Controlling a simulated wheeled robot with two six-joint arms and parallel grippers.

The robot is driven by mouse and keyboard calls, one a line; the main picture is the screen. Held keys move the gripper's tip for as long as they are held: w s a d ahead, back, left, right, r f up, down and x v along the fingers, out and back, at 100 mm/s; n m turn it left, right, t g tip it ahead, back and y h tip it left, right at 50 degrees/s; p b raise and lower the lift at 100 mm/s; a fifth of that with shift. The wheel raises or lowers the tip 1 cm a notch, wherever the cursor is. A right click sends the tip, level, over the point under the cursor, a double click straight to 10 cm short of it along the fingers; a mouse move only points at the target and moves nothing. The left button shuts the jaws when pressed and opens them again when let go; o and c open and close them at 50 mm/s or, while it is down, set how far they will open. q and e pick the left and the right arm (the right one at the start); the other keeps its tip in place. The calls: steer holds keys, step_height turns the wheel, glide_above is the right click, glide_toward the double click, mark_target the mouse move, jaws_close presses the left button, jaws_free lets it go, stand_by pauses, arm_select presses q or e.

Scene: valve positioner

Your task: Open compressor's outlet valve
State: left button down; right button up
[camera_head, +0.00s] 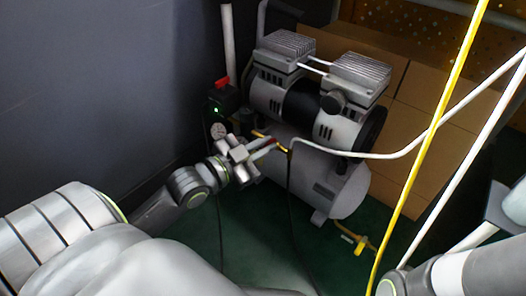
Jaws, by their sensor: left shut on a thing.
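The compressor (315,110) stands on the dark green floor, with a silver tank below and two finned heads on top. Its outlet valve (284,148) shows as a small brass fitting at the tank's upper left, where a white hose leaves to the right. A red handle (263,153) is at this fitting. My left gripper (260,154) reaches it from the left and is shut on the red handle. The fingers partly hide the handle, so its exact angle is hard to tell. My right arm shows at the lower right, but its gripper is not in view.
A round gauge (218,130) and a black box with a red knob (221,83) sit left of the tank. A brass drain fitting (352,239) is low at the front. A yellow hose (428,150) crosses in front. Cardboard boxes (430,100) stand behind.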

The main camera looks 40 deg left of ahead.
arm_select(q)
steer(key=shift+s+d+f+m+g+h+b, duration=0.1)
steer(key=shift+m+g+h+b, duration=0.25)
steer(key=shift+m+g, duration=1.35)
steer(key=shift+w+a+m+g+h+b, duration=0.2)
steer(key=shift+m+h, duration=0.4)
steer(key=shift+m, duration=2.5)
steer(key=shift+s+d+f+m+g+h+b, duration=0.15)
steer(key=shift+m+g+h, duration=0.6)
steer(key=shift+m, duration=1.65)
steer(key=shift+r+g+y, duration=0.1)
steer(key=shift+g+y, duration=0.2)
steer(key=shift+g, duration=0.05)
steer(key=c, duration=1.5)
jaws_free()
